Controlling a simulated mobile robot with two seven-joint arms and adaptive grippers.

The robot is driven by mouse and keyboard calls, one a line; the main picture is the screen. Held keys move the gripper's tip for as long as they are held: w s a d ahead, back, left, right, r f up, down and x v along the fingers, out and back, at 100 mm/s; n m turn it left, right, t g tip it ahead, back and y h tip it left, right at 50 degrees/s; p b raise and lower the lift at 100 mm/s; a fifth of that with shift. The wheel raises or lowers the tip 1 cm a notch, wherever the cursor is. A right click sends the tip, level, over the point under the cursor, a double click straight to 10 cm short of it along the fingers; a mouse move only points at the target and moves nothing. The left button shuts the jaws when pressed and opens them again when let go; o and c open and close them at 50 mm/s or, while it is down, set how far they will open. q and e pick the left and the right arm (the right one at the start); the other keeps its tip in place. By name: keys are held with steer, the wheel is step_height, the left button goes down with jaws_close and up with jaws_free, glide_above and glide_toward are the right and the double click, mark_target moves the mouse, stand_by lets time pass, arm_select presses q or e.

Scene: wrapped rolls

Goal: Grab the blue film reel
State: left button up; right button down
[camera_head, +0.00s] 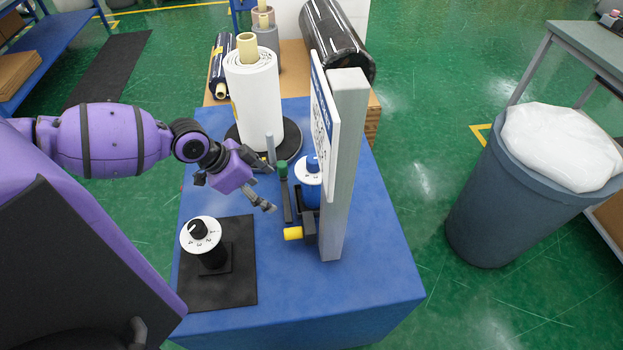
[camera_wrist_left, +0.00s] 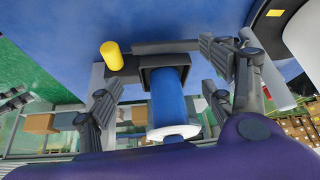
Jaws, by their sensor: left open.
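The blue film reel (camera_head: 313,192) has a white numbered disc and a blue knob. It sits on the blue table beside the upright grey post, partly hidden by a sign board. In the left wrist view the blue reel (camera_wrist_left: 167,97) shows as a blue cylinder in a dark square holder, its white disc towards the camera. My left gripper (camera_head: 268,188) is open just left of the reel. In the left wrist view its fingers (camera_wrist_left: 165,85) are spread to either side of the reel, with nothing between them gripped. My right gripper is not in view.
A yellow-ended part (camera_head: 293,233) and a green-tipped upright (camera_head: 283,178) stand near the reel. The grey post (camera_head: 345,160) rises close on its right. A black reel (camera_head: 213,252) stands at the front left, a large white roll (camera_head: 257,100) behind. The table's front right (camera_head: 375,260) is clear.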

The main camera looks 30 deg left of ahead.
mark_target(302, 174)
arm_select(q)
steer(key=w+d, duration=0.8)
steer(key=shift+r, duration=0.2)
steer(key=x, duration=0.3)
steer(key=shift+a+f, duration=0.1)
steer(key=shift+a, duration=0.1)
steer(key=shift+s, duration=0.1)
steer(key=shift+c, duration=0.5)
steer(key=c, duration=1.5)
